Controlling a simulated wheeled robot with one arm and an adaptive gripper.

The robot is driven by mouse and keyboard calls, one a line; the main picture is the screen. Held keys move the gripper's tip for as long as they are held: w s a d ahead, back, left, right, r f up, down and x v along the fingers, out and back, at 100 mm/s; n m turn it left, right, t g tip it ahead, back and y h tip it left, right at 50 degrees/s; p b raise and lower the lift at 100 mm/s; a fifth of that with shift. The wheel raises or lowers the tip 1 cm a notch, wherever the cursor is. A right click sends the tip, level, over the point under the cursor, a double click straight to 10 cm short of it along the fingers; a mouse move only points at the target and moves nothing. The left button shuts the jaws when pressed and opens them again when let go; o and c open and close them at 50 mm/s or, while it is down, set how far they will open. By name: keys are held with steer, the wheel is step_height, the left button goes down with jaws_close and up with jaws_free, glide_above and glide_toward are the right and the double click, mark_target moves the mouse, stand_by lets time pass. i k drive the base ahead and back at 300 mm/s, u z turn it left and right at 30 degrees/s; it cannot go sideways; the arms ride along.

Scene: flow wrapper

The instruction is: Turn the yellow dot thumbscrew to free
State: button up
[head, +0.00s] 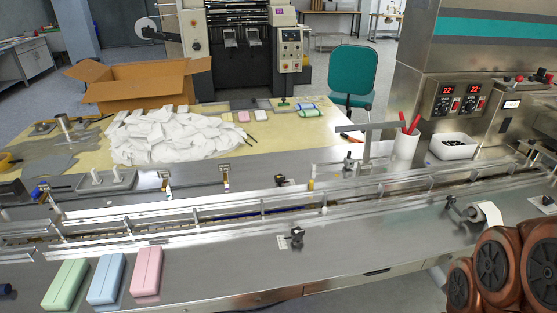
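Several small clamp or screw fittings stand along the back of the long conveyor (205,215). One fitting (225,178) has a small yellowish-orange mark. Another small yellowish piece (312,184) stands further right by the clear guide rail. A black knob (297,237) sits on the front steel face beside a small pale plate (282,242) whose marks are too small to read. I cannot tell which of these is the yellow dot thumbscrew, or how any of them is turned. My gripper is out of view; only reddish-brown links of my arm show at the bottom right.
Green (66,283), blue (107,278) and pink (147,271) blocks lie at the front left. A paper roll (488,213) projects from the front right. Clear guide rails (400,183) run lengthwise. Behind are a white pile (170,137), cardboard box (133,88) and white cup (404,146).

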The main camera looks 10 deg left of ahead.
mark_target(280, 179)
steer(key=u, duration=0.6)
steer(key=i, duration=0.8)
steer(key=u, duration=1.1)
steer(key=i, duration=0.3)
steer(key=u, duration=0.3)
